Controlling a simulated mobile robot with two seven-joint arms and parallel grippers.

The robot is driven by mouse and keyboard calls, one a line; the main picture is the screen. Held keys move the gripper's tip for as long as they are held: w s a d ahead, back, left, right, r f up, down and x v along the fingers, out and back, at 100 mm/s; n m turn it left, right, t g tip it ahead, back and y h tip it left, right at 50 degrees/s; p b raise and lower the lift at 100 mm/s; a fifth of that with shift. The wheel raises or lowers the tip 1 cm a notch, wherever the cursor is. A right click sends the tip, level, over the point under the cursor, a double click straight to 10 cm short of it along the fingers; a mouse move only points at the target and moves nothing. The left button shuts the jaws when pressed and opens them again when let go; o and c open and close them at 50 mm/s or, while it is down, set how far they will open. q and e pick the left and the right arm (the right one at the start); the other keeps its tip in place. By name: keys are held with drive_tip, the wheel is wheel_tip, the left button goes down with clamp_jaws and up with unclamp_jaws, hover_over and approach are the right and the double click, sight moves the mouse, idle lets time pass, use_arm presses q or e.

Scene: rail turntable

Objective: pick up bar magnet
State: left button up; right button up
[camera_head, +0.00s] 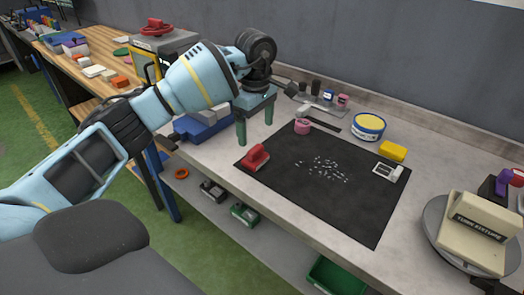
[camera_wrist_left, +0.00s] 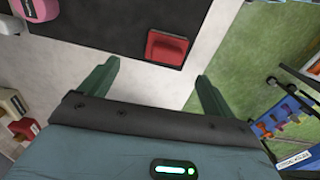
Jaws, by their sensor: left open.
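A red block with a raised grip, which I take to be the bar magnet (camera_head: 256,157), lies on the left edge of the black mat (camera_head: 330,215). In the left wrist view the red magnet (camera_wrist_left: 166,52) lies just ahead of the fingertips, between their lines. My left gripper (camera_head: 256,128) points down, with its two green fingers spread and nothing between them. It is behind the magnet in the head view and apart from it. In the wrist view the gripper (camera_wrist_left: 158,72) is over the bench edge. My right gripper does not show.
Small pale bits (camera_head: 325,170) are scattered on the mat. A turntable (camera_head: 435,235) with a beige fixture stands at right. The mat's front is clear.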

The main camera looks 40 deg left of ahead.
sight(255, 148)
use_arm(q)
drive_tip(key=shift+s+f, duration=0.15)
drive_tip(key=shift+f, duration=0.3)
drive_tip(key=shift+d+f, duration=0.1)
drive_tip(key=shift+f, duration=0.75)
drive_tip(key=shift+s+f, duration=0.15)
drive_tip(key=shift+f, duration=0.35)
drive_tip(key=f, duration=0.3)
drive_tip(key=shift+s+d+f+p, duration=0.1)
drive_tip(key=shift+s+f+p, duration=0.05)
drive_tip(key=shift+s+p, duration=0.15)
drive_tip(key=shift+w+f, duration=0.1)
drive_tip(key=shift+f, duration=0.4)
drive_tip(key=shift+c, duration=0.6)
drive_tip(key=c, duration=1.1)
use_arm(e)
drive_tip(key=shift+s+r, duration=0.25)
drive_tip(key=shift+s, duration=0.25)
use_arm(q)
drive_tip(key=shift+r, duration=0.1)
